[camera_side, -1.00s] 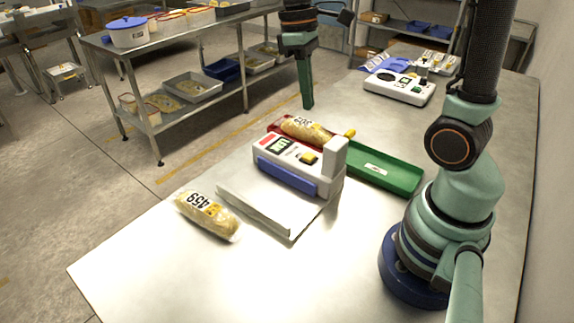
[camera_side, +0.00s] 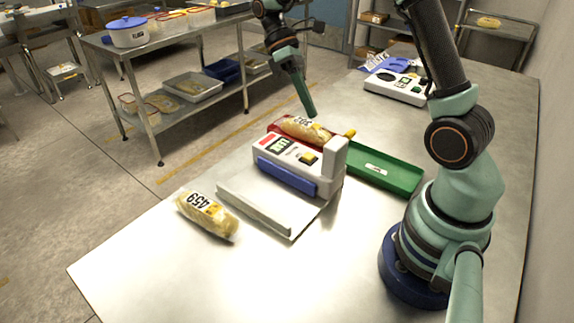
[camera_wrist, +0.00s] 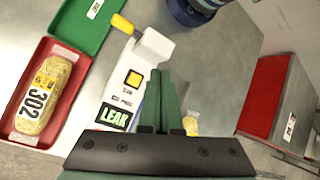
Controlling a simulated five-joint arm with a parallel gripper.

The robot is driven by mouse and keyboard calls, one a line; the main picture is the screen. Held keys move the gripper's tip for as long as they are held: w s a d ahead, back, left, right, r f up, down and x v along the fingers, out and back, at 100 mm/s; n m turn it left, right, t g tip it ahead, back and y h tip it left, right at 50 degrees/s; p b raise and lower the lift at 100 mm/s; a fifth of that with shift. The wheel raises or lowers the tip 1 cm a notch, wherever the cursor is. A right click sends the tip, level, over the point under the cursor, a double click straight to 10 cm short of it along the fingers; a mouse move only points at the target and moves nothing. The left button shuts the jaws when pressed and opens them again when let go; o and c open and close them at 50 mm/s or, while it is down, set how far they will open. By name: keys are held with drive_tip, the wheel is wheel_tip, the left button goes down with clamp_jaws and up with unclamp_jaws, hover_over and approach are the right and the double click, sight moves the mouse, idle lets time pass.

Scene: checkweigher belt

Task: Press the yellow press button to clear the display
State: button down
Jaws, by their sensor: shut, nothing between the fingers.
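The yellow press button (camera_side: 308,158) sits on top of the white checkweigher unit (camera_side: 327,177); it also shows in the wrist view (camera_wrist: 133,79). The display (camera_side: 281,143) beside it is lit green, and in the wrist view it seems to read "LEAK" (camera_wrist: 115,117). My gripper (camera_side: 311,114) is shut and empty, with its green fingers pointing down. It is above and beyond the unit, apart from the button. In the wrist view my gripper (camera_wrist: 162,74) lies just right of the button and covers part of the unit.
A red tray (camera_wrist: 14,136) with a bag marked 302 (camera_wrist: 42,94) and a green tray (camera_side: 392,178) lie behind the unit. A yellow knob (camera_side: 350,133) sticks out there. A bag marked 459 (camera_side: 207,215) lies front left.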

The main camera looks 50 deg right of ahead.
sight(305, 155)
drive_tip(key=shift+f, duration=4.45)
drive_tip(key=shift+f, duration=0.1)
drive_tip(key=shift+a+f, duration=0.15)
drive_tip(key=shift+f, duration=0.15)
drive_tip(key=shift+f, duration=0.45)
drive_tip(key=shift+r, duration=0.9)
drive_tip(key=shift+r, duration=2.5)
